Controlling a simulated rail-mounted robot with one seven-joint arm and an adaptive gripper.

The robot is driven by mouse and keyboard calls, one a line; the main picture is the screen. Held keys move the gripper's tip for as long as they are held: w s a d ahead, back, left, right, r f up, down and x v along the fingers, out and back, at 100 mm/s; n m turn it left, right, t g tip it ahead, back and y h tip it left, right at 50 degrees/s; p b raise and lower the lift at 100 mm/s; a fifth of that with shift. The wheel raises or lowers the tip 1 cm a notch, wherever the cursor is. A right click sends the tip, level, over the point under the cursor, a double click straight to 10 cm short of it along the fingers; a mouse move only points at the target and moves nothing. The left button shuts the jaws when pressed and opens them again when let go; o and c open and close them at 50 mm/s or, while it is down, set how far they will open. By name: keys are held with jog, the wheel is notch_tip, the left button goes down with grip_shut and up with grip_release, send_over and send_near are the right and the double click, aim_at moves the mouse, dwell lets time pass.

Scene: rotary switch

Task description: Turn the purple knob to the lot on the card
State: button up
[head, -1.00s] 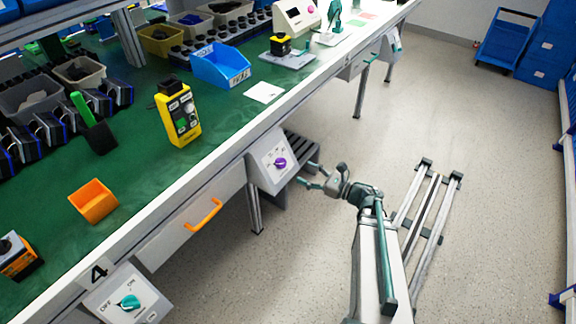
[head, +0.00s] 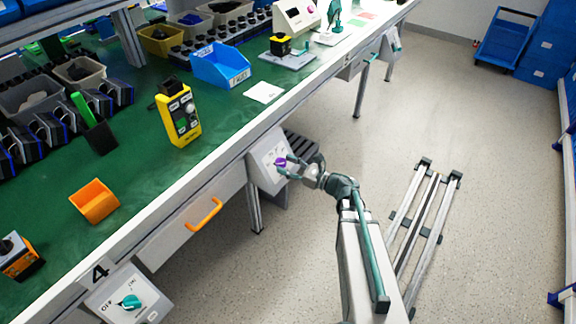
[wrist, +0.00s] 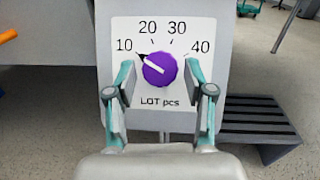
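The purple knob (wrist: 160,69) sits on a grey panel (wrist: 122,28) marked 10, 20, 30, 40 and "LOT pcs". Its pointer is at 10, at the upper left. It also shows in the head view (head: 280,162), under the bench edge. My gripper (wrist: 159,80) is open, with one finger left and one right of the knob and a gap on each side. In the head view my gripper (head: 286,167) is right at the panel. A white card (head: 264,92) lies on the bench near its front edge; its writing is too small to read.
An orange drawer handle (head: 204,214) sticks out left of the panel. A teal switch (head: 130,301) marked OFF and ON is at the lower left. A dark slatted step (wrist: 258,130) stands right of the panel. The floor to the right is mostly clear.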

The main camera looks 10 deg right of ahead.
jog(key=c, duration=0.8)
jog(key=shift+o, duration=0.2)
